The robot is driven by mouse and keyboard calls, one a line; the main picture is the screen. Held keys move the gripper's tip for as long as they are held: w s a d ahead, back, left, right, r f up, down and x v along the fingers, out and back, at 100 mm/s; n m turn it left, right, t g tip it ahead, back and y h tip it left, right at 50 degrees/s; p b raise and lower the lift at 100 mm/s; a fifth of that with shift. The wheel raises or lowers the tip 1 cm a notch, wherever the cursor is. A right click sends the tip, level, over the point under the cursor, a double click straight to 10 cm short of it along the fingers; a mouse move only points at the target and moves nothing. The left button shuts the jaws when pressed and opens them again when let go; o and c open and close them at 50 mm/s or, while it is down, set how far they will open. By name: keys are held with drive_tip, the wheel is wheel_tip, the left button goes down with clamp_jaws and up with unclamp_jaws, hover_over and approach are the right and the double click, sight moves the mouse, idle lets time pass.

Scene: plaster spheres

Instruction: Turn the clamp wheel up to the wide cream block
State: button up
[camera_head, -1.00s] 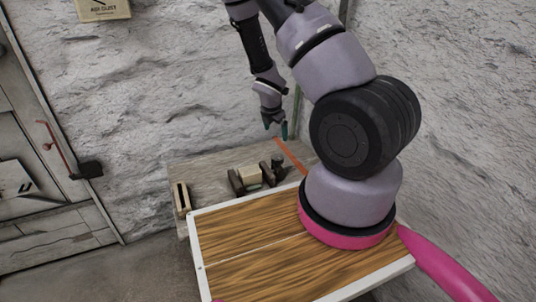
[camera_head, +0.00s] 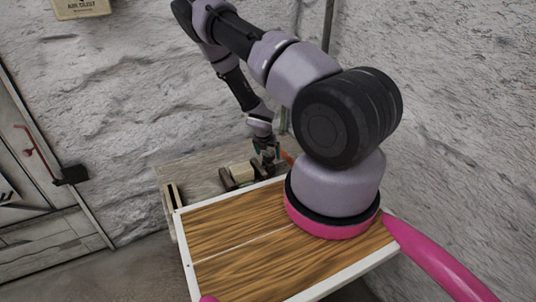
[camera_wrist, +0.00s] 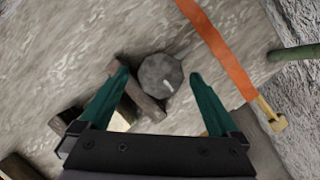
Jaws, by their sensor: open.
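The clamp wheel (camera_wrist: 168,85) is a grey faceted knob with a pale mark, seen in the wrist view. My gripper (camera_wrist: 159,73) is open, with one teal fingertip on each side of the wheel; whether they touch it I cannot tell. In the head view my gripper (camera_head: 267,158) is low over the clamp's right end and hides the wheel. The wide cream block (camera_head: 242,172) sits between the brown jaws (camera_head: 227,180) of the clamp. In the wrist view the cream block (camera_wrist: 119,123) is mostly hidden behind my gripper.
The clamp stands on a grey bench (camera_head: 200,172) against the rough wall. An orange strip (camera_wrist: 222,52) with a tan end lies right of the wheel, near a green rod (camera_wrist: 296,53). A narrow cream-and-dark piece (camera_head: 171,197) is at the bench's left end.

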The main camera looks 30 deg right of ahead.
drive_tip(key=shift+w+d+f, duration=0.1)
drive_tip(key=shift+f, duration=0.3)
drive_tip(key=c, duration=1.4)
drive_tip(key=shift+o, duration=0.2)
